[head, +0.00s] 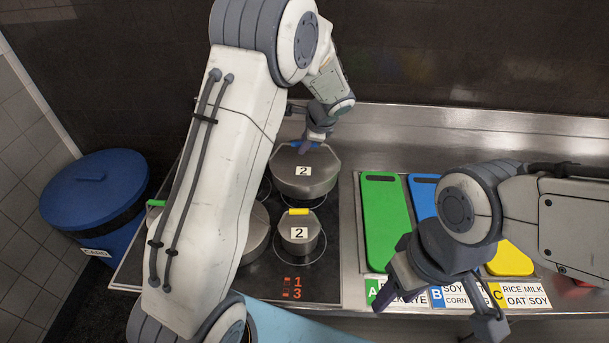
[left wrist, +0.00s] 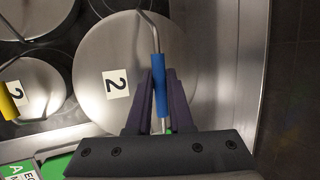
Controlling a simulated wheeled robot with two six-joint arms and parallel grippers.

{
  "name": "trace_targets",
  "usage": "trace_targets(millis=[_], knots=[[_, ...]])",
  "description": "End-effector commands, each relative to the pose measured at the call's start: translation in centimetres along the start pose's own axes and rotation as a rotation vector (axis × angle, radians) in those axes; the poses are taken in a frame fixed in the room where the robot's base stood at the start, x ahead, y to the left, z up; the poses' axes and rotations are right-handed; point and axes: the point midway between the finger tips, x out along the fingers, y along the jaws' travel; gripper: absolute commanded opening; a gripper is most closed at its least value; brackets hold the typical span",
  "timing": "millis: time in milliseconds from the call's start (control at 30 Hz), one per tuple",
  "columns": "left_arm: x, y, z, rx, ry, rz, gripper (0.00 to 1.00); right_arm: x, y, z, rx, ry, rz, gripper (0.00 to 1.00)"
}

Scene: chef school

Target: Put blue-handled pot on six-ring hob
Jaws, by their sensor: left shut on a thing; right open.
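The blue-handled pot (head: 305,178) is a steel pot with a lid marked 2. It is at the back right of the dark hob (head: 320,280), upright; I cannot tell whether it rests on the surface or hangs just above it. My left gripper (head: 307,146) is above it, shut on its blue handle. In the left wrist view the two fingers (left wrist: 160,98) stand on either side of the blue handle (left wrist: 160,78), over the lid (left wrist: 110,50). My right gripper (head: 437,306) is open and empty at the front right, over the labelled counter edge.
A yellow-handled pot (head: 298,236) stands on the hob just in front. A larger green-handled pot (head: 256,232) is partly hidden by my left arm. Green (head: 388,225), blue (head: 421,195) and yellow (head: 511,258) boards lie to the right. A blue bin (head: 95,195) stands left.

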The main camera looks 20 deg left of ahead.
Motion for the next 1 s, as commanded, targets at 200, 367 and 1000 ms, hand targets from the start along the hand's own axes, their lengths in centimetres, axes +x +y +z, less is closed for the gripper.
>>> trace_targets(millis=[200, 367, 1000], knots=[[2.5, 1.1, -0.8, 0.001, 0.000, -0.002, 0.00, -0.5, 0.0, 0.0, -0.001, 0.000, 0.000, 0.50], [3.9, 1.8, -1.3, 0.002, 0.000, 0.000, 0.00, -0.7, -0.1, -0.1, -0.002, 0.000, 0.000, 0.50], [6.3, 2.9, -2.1, 0.000, 0.000, -0.001, 0.35, -0.7, -0.1, 0.0, -0.002, 0.000, 0.000, 0.50]])
